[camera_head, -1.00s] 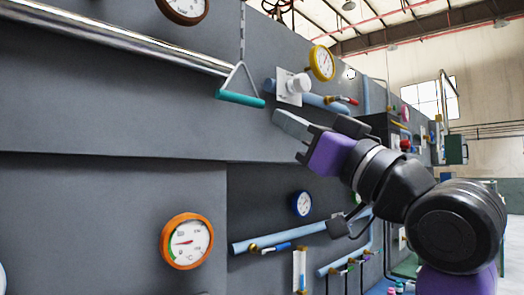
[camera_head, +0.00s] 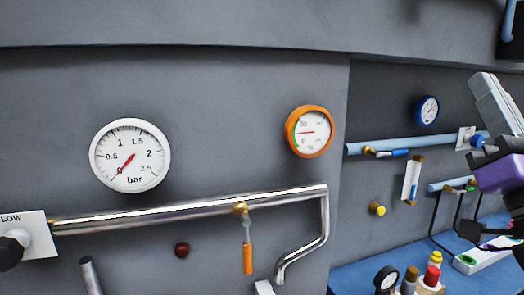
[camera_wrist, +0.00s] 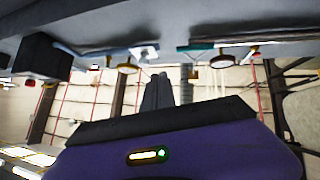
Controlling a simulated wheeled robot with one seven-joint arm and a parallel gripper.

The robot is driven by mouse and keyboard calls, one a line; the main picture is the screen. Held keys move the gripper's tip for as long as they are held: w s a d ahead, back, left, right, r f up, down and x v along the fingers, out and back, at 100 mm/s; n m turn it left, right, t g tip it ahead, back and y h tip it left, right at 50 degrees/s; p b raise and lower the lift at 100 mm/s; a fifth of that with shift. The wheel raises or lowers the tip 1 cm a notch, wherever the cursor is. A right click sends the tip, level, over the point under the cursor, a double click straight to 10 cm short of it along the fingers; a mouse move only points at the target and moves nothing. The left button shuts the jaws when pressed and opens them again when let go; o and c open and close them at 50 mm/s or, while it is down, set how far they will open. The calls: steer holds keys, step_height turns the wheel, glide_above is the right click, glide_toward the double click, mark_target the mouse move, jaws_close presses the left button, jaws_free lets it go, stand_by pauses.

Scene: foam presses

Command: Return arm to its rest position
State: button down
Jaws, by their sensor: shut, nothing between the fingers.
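My gripper (camera_head: 488,88) shows at the right edge of the head view, with grey fingers and a purple body, pointing up and left. The rest of my arm is mostly cut off by the frame edge. In the wrist view its fingers (camera_wrist: 158,92) stand close together with nothing visible between them. The gripper appears in front of the grey wall panel (camera_head: 240,90), beside a light blue pipe. I cannot tell how near it is to them.
A white bar gauge (camera_head: 130,155) and an orange-rimmed gauge (camera_head: 309,131) are on the wall. A silver pipe (camera_head: 150,212) carries an orange-handled valve (camera_head: 247,258). A blue-rimmed gauge (camera_head: 427,110) is near the gripper. Bottles and other items stand on a blue surface (camera_head: 350,280) below.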

steer(key=s+a+f+m+g+h, duration=0.15)
steer(key=s+f, duration=0.35)
steer(key=f, duration=1)
steer(key=s+a+f+g+h, duration=0.1)
steer(key=s+f+g+h, duration=0.2)
steer(key=f, duration=1.3)
steer(key=s+a+f+n+g+y, duration=0.1)
steer(key=s+a+f+g+y, duration=0.1)
steer(key=s+f, duration=0.8)
steer(key=s+a+f+n+g+y+b, duration=0.1)
steer(key=s+a+f+n+g+y, duration=0.1)
steer(key=s+f+g, duration=0.4)
steer(key=s+a+f+y, duration=0.1)
steer(key=s+f, duration=0.3)
steer(key=s, duration=0.5)
steer(key=shift+s+a, duration=0.25)
steer(key=shift+a, duration=0.35)
steer(key=shift+f, duration=0.1)
